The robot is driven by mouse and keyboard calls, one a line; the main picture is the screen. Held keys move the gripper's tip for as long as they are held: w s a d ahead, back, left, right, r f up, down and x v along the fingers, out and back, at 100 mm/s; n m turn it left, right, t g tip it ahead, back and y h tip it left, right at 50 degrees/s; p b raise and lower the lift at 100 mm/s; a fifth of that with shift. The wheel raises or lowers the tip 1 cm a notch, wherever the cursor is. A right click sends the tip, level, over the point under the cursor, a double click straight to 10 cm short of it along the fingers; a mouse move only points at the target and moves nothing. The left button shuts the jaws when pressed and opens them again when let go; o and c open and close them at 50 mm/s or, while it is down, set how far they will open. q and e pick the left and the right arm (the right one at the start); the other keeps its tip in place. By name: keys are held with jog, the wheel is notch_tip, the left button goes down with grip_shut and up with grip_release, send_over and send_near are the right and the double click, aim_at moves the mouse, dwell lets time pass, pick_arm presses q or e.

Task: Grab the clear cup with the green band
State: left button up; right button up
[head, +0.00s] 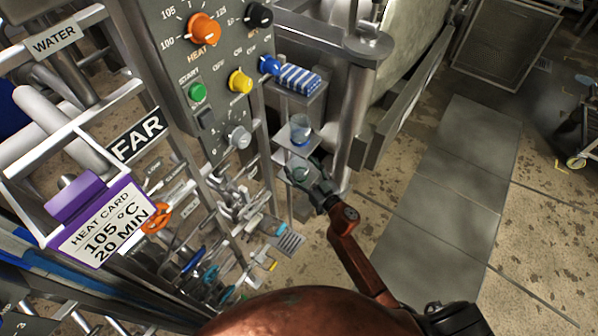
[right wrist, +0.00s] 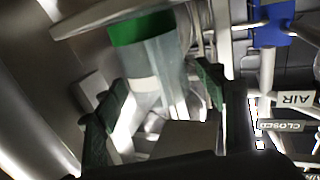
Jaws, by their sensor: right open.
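The clear cup with the green band (right wrist: 152,62) stands out in the right wrist view. Its green band is at the upper end in the picture, and a pale label patch shows lower on its side. My right gripper (right wrist: 160,108) is open, with one dark green finger on each side of the cup's picture. I cannot tell how deep the cup sits between the fingers, and no firm contact shows. In the head view my right gripper (head: 314,178) is at the small lower shelf, where the cup (head: 299,173) is partly hidden by it. My left gripper is not in view.
A clear cup with a blue band (head: 300,130) stands on a shelf just above. A blue-striped item (head: 298,78) lies on a higher shelf. A vertical metal post (head: 352,125) stands close to the right. The control panel (head: 210,75) is to the left. Open floor lies at right.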

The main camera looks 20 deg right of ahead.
jog(key=shift+w, duration=0.25)
jog(key=shift+c, duration=0.6)
jog(key=c, duration=1.1)
